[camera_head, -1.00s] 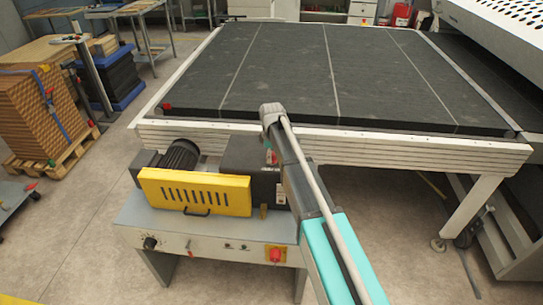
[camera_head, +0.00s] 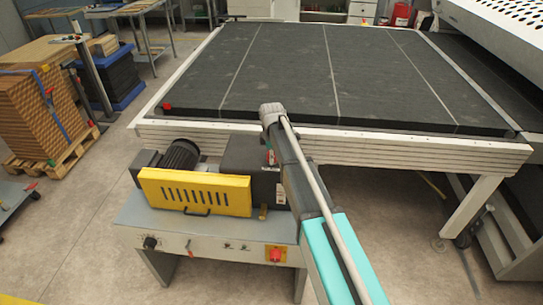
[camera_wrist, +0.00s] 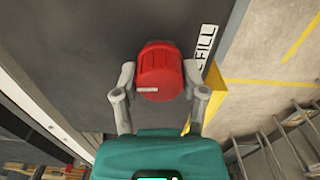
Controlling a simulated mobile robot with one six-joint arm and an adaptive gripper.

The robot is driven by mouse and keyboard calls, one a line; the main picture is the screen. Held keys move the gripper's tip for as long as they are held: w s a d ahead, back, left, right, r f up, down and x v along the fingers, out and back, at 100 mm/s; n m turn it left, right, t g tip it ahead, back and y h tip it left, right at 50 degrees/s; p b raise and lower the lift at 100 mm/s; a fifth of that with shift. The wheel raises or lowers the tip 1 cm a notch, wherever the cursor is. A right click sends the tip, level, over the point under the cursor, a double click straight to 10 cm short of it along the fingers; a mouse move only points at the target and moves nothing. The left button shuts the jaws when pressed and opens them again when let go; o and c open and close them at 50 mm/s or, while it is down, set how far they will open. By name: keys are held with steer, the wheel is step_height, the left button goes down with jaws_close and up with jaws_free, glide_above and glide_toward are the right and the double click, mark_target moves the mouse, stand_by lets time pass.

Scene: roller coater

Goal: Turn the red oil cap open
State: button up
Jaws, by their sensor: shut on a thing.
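The red oil cap (camera_wrist: 159,72) is in the middle of the wrist view, on a dark grey housing (camera_wrist: 70,55) with a white label of dark letters beside it. My gripper (camera_wrist: 159,88) has one finger on each side of the cap and is shut on it. The cap appears seated against the housing; its base is partly hidden by its own front. In the head view my arm covers the cap and the gripper's fingers. The dark pump housing (camera_head: 246,160) stands there behind a yellow guard (camera_head: 195,191).
The pump unit sits on a grey cabinet (camera_head: 190,232) with a red switch (camera_head: 275,254). A large table with a black top (camera_head: 330,75) stands close behind. A pallet of stacked boards (camera_head: 45,115) is at the left. Floor is clear between them.

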steer(key=o, duration=1.1)
steer(key=shift+o, duration=0.2)
steer(key=shift+m, duration=0.3)
